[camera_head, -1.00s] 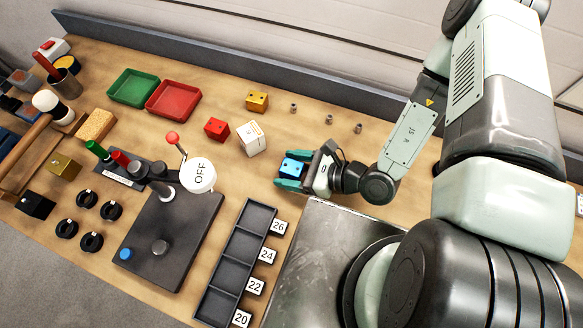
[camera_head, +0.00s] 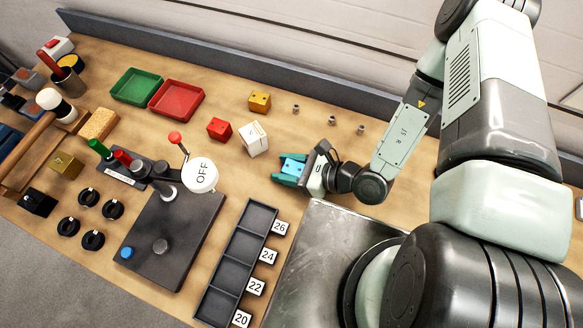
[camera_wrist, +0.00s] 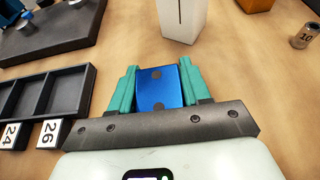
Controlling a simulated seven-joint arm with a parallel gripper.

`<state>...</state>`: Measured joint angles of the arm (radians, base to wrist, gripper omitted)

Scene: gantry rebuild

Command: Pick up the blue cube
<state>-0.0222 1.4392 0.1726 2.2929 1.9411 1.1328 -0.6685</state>
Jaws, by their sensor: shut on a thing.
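The blue cube (camera_head: 292,167) is between the teal fingers of my gripper (camera_head: 290,173), right of the middle of the table in the head view. In the wrist view the blue cube (camera_wrist: 160,88) shows dark round spots on its face. The fingers of my gripper (camera_wrist: 158,88) are shut on its left and right sides. Whether the cube touches the table or is slightly lifted, I cannot tell.
A white cube (camera_head: 254,139), a red cube (camera_head: 219,128) and a yellow cube (camera_head: 260,101) stand beyond the gripper. A dark compartment tray (camera_head: 221,291) lies to the front left. Bare table surrounds the gripper.

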